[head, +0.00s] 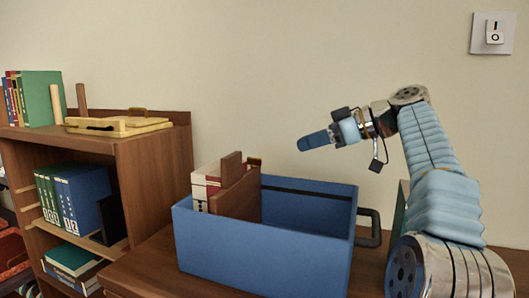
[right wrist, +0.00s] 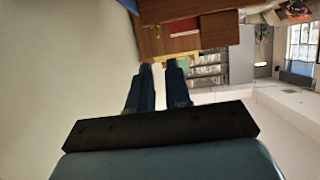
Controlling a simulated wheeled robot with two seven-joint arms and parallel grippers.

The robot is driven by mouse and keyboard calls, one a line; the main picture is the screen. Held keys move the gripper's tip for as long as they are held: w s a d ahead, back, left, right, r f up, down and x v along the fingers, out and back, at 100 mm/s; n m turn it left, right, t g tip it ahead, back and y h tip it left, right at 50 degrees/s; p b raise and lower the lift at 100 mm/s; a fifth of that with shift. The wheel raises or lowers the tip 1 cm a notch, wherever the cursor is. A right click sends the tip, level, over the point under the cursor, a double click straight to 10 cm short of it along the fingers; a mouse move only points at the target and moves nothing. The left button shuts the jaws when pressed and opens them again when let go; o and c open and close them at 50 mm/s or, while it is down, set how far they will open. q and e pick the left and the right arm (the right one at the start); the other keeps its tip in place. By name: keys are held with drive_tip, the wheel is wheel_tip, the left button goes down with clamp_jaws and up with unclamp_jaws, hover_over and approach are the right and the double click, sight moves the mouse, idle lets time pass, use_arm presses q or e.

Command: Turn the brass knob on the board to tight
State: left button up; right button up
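A pale wooden board (head: 118,125) lies on top of the bookcase at the left. A small brass-coloured piece (head: 137,111) shows at its back edge; I cannot tell whether it is the knob or how it is turned. My right gripper (head: 302,144) is in the air above the blue bin, pointing left, well apart from the board. In the right wrist view its two dark blue fingers (right wrist: 160,70) stand apart with an empty gap. My left gripper is not in view.
A blue bin (head: 265,245) holding books and wooden pieces stands between the right arm and the bookcase (head: 155,165). A wall switch (head: 492,33) is at upper right. The air before the wall is clear.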

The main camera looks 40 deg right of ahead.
sight(254, 161)
drive_tip(key=x, duration=0.7)
drive_tip(key=p+x, duration=0.1)
drive_tip(key=x, duration=0.6)
drive_tip(key=shift+w+d+r, duration=0.1)
drive_tip(key=shift+w+d, duration=0.05)
drive_tip(key=shift+d, duration=0.1)
clamp_jaws()
